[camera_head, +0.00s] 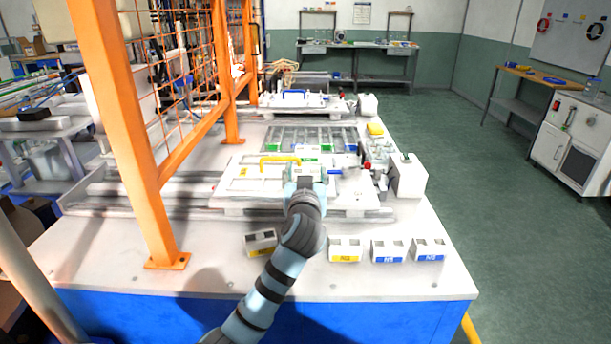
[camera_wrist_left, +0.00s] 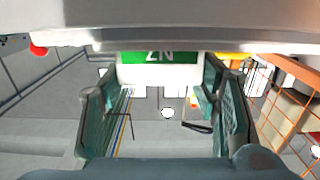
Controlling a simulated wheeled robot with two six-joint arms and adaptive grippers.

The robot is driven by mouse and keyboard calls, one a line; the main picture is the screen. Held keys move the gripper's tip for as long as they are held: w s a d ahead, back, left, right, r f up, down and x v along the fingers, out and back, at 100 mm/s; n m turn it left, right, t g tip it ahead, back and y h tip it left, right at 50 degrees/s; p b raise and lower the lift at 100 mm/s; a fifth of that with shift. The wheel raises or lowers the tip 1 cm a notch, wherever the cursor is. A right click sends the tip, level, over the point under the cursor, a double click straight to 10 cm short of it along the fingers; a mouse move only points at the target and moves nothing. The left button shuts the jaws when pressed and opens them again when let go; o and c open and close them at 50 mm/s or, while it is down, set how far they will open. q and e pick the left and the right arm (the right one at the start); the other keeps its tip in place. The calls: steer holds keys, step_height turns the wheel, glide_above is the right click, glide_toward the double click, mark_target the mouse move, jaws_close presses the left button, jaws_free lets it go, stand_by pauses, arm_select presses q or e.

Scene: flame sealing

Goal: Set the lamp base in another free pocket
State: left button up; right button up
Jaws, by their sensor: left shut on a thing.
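My left gripper (camera_head: 304,181) is over the white plate with the yellow handle, in the middle of the bench. In the left wrist view its two fingers (camera_wrist_left: 165,110) stand on either side of a white lamp base (camera_wrist_left: 128,75) with a green label. The gripper is shut on this lamp base. In the head view the lamp base (camera_head: 308,169) shows as a small pale block at the fingertips; whether it touches the plate below cannot be told. My right gripper is not in view. The pockets under the gripper are hidden by the arm.
White blocks stand along the front of the bench: a turned one (camera_head: 260,242), a yellow-labelled one (camera_head: 345,250), and blue-labelled ones (camera_head: 388,251) (camera_head: 428,250). An orange post (camera_head: 130,140) with mesh rises at left. A white box (camera_head: 407,175) stands at right.

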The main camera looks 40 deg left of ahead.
arm_select(q)
steer(key=o, duration=1.1)
steer(key=shift+o, duration=0.2)
steer(key=shift+r, duration=0.1)
steer(key=v, duration=1.2)
steer(key=shift+p, duration=0.35)
